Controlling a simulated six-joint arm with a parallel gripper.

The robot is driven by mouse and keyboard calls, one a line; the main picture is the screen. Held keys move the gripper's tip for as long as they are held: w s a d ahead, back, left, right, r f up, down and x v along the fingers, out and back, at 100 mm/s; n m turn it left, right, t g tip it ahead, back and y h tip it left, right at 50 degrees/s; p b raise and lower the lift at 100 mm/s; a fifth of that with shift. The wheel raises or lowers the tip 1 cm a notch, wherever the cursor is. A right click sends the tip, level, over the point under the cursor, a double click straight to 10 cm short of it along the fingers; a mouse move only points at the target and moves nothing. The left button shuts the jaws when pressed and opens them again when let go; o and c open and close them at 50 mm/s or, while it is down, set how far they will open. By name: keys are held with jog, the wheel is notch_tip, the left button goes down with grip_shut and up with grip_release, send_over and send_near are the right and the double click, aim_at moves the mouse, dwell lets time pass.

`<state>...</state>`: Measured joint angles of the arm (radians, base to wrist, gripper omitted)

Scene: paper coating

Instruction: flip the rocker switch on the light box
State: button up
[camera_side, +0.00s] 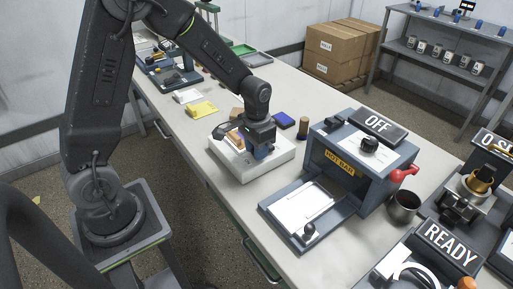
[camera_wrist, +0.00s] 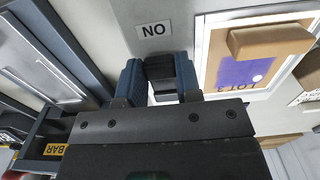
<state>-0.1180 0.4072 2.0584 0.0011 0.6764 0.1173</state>
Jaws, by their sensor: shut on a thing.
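The light box (camera_side: 228,163) is a low white slab on the bench, at the middle of the side view. My gripper (camera_side: 262,152) points down at its near right part and hides the switch there. In the wrist view, my two blue fingers (camera_wrist: 162,82) are closed on a dark block (camera_wrist: 160,64), which appears to be the rocker switch. A label (camera_wrist: 153,29) reading "NO" in this view, perhaps "ON" upside down, sits just beyond it. Which way the rocker is tilted cannot be told.
A framed sheet with a purple patch marked "LOT 3" (camera_wrist: 242,72) and a wooden bar (camera_wrist: 270,40) lie beside the fingers. The hot bar machine (camera_side: 345,165), reading "OFF", stands to the right. A dark brown cylinder (camera_side: 303,128) and blue pad (camera_side: 283,120) sit behind.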

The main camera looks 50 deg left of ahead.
jog(key=shift+c, duration=1.3)
jog(key=shift+s+f+t, duration=0.1)
jog(key=shift+t, duration=0.5)
jog(key=o, duration=0.9)
jog(key=r, duration=0.4)
jog(key=s+r, duration=0.1)
jog(key=r, duration=0.8)
jog(key=shift+s+r, duration=0.3)
jog(key=shift+r, duration=0.05)
